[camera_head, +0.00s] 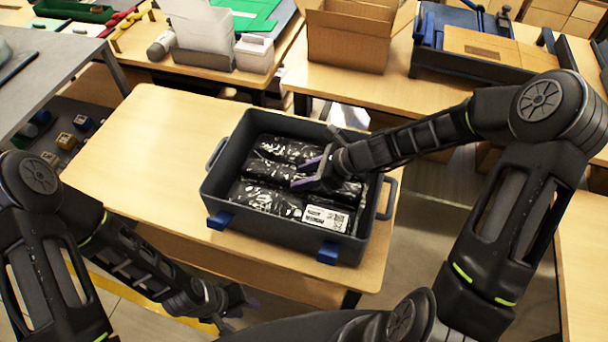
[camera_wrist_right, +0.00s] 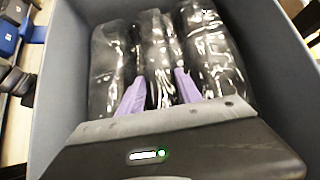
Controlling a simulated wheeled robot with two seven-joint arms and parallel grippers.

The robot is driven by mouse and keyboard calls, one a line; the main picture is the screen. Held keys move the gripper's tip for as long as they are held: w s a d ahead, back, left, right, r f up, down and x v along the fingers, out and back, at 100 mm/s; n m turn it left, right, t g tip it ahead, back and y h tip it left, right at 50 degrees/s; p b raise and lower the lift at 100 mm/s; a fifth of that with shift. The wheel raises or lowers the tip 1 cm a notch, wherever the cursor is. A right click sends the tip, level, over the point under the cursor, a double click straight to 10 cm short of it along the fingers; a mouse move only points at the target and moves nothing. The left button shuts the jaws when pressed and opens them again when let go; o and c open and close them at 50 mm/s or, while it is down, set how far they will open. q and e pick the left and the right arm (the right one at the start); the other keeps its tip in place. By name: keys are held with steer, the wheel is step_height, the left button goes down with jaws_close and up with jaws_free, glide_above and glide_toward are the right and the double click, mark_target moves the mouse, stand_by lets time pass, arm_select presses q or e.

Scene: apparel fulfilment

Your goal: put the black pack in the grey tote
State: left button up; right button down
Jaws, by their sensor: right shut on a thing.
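The grey tote (camera_head: 212,190) stands on the wooden table, with its inside wall around the packs in the right wrist view (camera_wrist_right: 62,60). Several shiny black packs lie side by side in it. The nearest black pack (camera_head: 264,198) has a white label at its right end. My right gripper (camera_head: 308,173) reaches into the tote from the right. Its purple fingers (camera_wrist_right: 158,88) are shut on the middle black pack (camera_wrist_right: 157,50), between two others. The gripper partly hides that pack. My left gripper (camera_head: 238,300) is low, in front of the table and away from the tote; its fingers are too dark to read.
The wooden table (camera_head: 150,140) is clear left of the tote. Behind it, another table carries an open cardboard box (camera_head: 345,40), white containers (camera_head: 205,35) and a blue-grey tray with cardboard (camera_head: 480,45). A grey surface (camera_head: 50,65) is at the left.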

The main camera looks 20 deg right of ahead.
steer(key=shift+f+b, duration=0.4)
steer(key=shift+f, duration=0.1)
steer(key=c, duration=0.8)
jaws_free()
steer(key=shift+r, duration=0.1)
steer(key=shift+r+p, duration=0.55)
steer(key=shift+p, duration=0.1)
steer(key=v, duration=1.2)
